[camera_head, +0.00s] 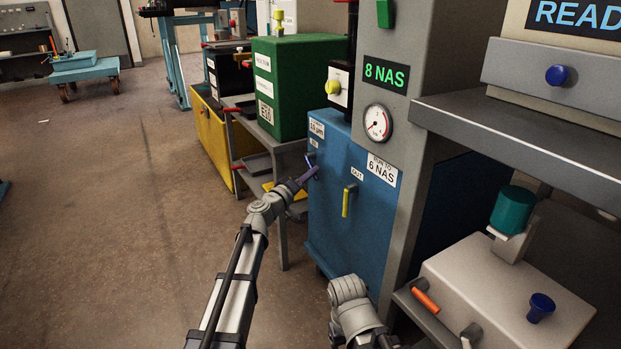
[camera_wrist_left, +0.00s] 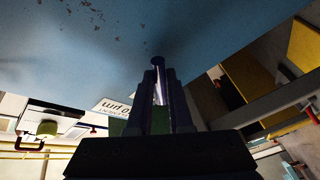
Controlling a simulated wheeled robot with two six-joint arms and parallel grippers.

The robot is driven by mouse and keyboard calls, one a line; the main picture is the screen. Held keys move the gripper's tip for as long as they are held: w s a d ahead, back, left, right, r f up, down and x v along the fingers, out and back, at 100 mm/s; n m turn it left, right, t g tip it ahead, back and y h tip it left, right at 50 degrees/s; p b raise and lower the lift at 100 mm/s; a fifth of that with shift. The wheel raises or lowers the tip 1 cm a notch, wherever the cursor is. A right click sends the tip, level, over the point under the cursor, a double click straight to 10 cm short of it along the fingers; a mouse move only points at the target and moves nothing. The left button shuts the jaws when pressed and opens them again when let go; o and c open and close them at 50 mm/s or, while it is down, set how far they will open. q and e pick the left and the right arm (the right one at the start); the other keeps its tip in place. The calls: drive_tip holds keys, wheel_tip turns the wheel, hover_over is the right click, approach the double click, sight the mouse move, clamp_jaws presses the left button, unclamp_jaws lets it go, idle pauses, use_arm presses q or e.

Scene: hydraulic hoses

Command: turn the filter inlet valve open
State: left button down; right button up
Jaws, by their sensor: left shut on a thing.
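The blue filter cart (camera_head: 333,235) stands in the middle of the head view, with a valve marked IN at its left and a valve marked OUT at its right. My left gripper (camera_head: 308,176) is at the inlet valve and shut on its handle. The handle shows as a pale purplish strip (camera_wrist_left: 158,88) between the fingers in the left wrist view, where the left gripper (camera_wrist_left: 158,80) points at the blue panel. The gripper partly hides the inlet handle. The outlet valve's yellow handle (camera_head: 346,202) hangs down. Only links of my right arm show; its gripper is out of view.
A pressure gauge (camera_head: 377,123) and a green "8 NAS" display (camera_head: 385,75) are on the grey column. A green tank (camera_head: 293,85) stands on a bench behind the cart. A grey box (camera_head: 510,292) with a blue knob is at right.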

idle(0.4)
use_arm(q)
drive_tip(key=c, duration=0.8)
unclamp_jaws()
drive_tip(key=shift+c, duration=0.2)
drive_tip(key=v, duration=0.8)
drive_tip(key=shift+b, duration=0.3)
drive_tip(key=shift+w, duration=0.1)
